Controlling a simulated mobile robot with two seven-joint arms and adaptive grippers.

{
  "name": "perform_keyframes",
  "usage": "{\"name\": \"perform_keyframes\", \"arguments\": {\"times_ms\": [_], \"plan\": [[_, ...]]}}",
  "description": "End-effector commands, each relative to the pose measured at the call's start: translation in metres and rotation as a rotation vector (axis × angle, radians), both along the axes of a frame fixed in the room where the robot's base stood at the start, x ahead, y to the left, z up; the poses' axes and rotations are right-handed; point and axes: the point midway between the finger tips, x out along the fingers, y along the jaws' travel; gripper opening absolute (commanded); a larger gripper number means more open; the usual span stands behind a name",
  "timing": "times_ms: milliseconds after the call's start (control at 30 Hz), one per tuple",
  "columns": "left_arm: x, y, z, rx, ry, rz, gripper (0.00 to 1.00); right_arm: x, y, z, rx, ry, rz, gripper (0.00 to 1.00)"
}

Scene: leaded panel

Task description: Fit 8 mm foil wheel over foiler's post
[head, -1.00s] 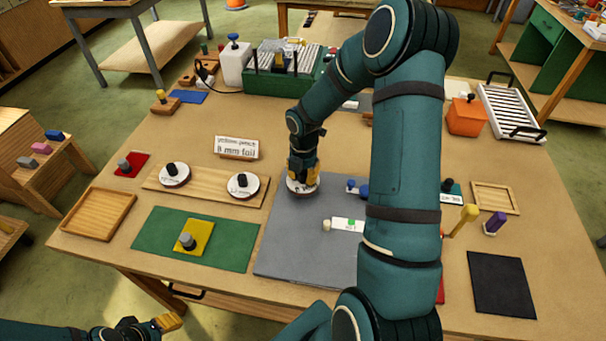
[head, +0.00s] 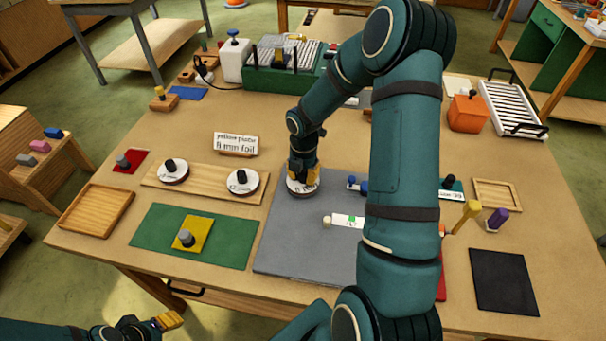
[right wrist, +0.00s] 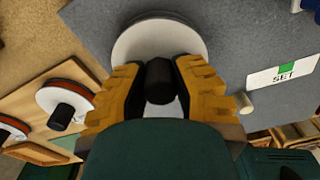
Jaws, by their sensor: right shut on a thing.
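My right gripper (head: 303,172) is shut on the black knob (right wrist: 159,80) of a white foil wheel (head: 302,188). The wheel is at the upper left part of the grey mat (head: 285,240); I cannot tell whether it touches the mat. The right wrist view shows the white disc (right wrist: 150,42) beyond the fingers. Two similar wheels, a left one (head: 173,173) and a right one (head: 242,182), sit on a wooden board (head: 205,188). A sign (head: 236,144) reads "yellow piece 8 mm foil". I cannot make out the foiler's post. My left gripper (head: 168,321) is low at the left, off the table.
A yellow square with a grey knob (head: 193,234) lies on a green mat (head: 150,245). A SET label (head: 347,221) and a blue-knobbed item (head: 362,187) are right of the wheel. My right arm hides part of the table. An empty wooden tray (head: 96,212) stands at left.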

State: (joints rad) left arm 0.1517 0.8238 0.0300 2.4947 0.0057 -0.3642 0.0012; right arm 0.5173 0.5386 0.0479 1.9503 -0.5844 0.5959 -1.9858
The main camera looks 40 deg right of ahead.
Motion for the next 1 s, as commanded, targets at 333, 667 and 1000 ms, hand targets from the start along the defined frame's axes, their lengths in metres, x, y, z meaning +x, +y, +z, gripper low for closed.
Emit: {"name": "perform_keyframes", "arguments": {"times_ms": [333,667,1000], "plan": [[0.000,0.000,-0.006,0.000,0.000,0.000,0.47,0.000,0.000,-0.008,-0.001,0.000,0.000,0.00],[0.000,0.000,-0.006,0.000,0.000,0.000,0.47,0.000,0.000,-0.008,0.000,0.000,0.000,0.55],[0.000,0.000,-0.006,0.000,0.000,0.000,0.47,0.001,-0.001,0.016,-0.002,-0.003,-0.001,0.55]]}}
